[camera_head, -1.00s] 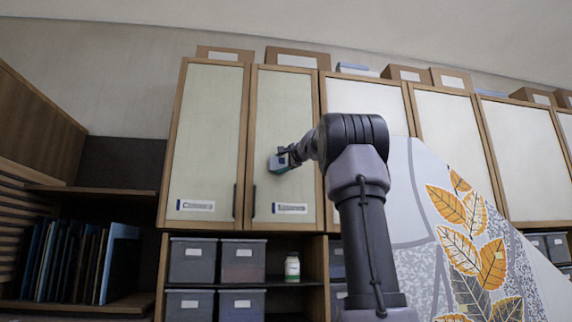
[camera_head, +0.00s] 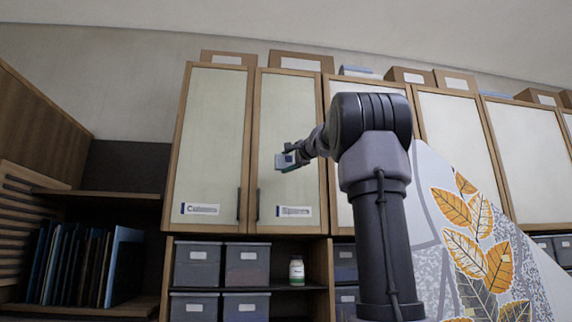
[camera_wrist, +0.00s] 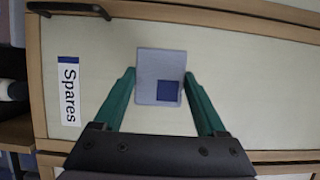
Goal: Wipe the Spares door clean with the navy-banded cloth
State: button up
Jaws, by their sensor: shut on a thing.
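The Spares door (camera_head: 288,110) is the second tall, pale panel from the left, wood-framed, its label low down. It also fills the wrist view (camera_wrist: 235,85), with the Spares label (camera_wrist: 68,90) at the left. No distinct mark shows on its panel. My gripper (camera_head: 291,158) is in front of the door's middle. In the wrist view its green fingers (camera_wrist: 160,78) are shut on a pale grey-blue cloth (camera_wrist: 152,68) with a navy square patch at one corner. The cloth is at or close to the door's face; I cannot tell if it touches.
A similar door (camera_head: 208,140) with a blurred label stands at left, its dark handle (camera_head: 239,204) near the Spares handle (camera_head: 257,205). Grey bins (camera_head: 247,264) and a white jar (camera_head: 296,270) sit below. A leaf-patterned panel (camera_head: 470,240) stands at right.

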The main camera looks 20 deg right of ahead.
jog(key=shift+s, duration=0.1)
jog(key=shift+s+a, duration=0.25)
jog(key=shift+s, duration=0.45)
jog(key=shift+s+a, duration=0.2)
jog(key=shift+s, duration=0.5)
